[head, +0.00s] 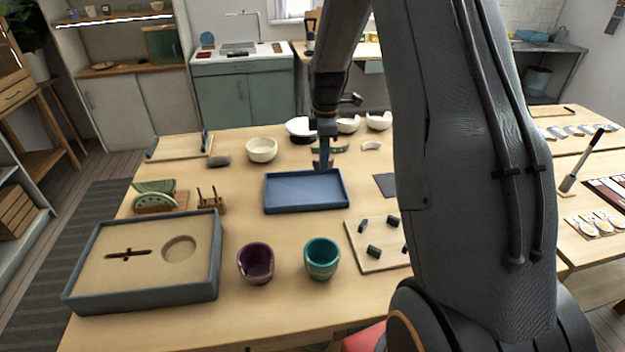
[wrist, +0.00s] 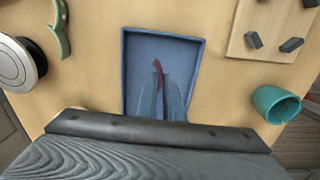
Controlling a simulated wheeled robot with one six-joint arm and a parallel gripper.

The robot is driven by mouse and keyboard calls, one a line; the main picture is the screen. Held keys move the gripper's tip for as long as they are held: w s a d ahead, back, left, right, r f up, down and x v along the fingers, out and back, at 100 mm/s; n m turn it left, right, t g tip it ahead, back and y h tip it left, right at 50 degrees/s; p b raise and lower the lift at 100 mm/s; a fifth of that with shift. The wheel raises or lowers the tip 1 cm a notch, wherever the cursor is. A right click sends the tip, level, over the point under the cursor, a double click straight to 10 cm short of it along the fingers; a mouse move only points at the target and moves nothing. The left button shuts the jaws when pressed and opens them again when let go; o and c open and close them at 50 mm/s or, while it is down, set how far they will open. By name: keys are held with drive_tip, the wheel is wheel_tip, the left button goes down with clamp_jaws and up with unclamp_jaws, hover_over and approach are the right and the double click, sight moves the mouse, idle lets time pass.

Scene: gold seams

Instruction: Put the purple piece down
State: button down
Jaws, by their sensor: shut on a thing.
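My gripper (wrist: 167,90) is shut on a thin, curved purple piece (wrist: 157,68) in the wrist view. In the head view my gripper (head: 322,165) hangs over the back part of the blue tray (head: 306,206). The piece shows there only as a small dark reddish bit between the fingers. In the wrist view the tray (wrist: 127,75) lies behind the fingers and the piece. I cannot tell how far the piece is above the tray's floor. The tray looks otherwise empty. A purple cup (head: 255,264) stands in front of the tray to the left.
A teal cup (head: 322,258) stands in front of the tray. A sand-filled box (head: 214,282) is at the front left. A board with dark blocks (head: 369,262) is to the right.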

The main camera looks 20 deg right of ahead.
drive_tip(key=shift+s+d+f+p, duration=0.1)
drive_tip(key=shift+f+p, duration=0.4)
drive_tip(key=shift+f, duration=1.4)
drive_tip(key=shift+d+f+p, duration=0.1)
drive_tip(key=shift+f+p, duration=0.35)
drive_tip(key=shift+f, duration=1.4)
drive_tip(key=shift+f, duration=0.15)
drive_tip(key=c, duration=1.9)
unclamp_jaws()
wheel_tip(320, 180, up, 12)
drive_tip(key=b, duration=0.3)
drive_tip(key=shift+s+a+f, duration=0.1)
drive_tip(key=shift+f, duration=0.15)
drive_tip(key=s+a+m, duration=0.6)
drive_tip(key=s+m, duration=0.1)
drive_tip(key=s, duration=0.5)
drive_tip(key=s+a+m, duration=0.7)
drive_tip(key=s, duration=0.6)
drive_tip(key=shift+s+r+m+t+b, duration=0.2)
drive_tip(key=shift+m+t+b, duration=0.1)
drive_tip(key=shift+m+t, duration=0.1)
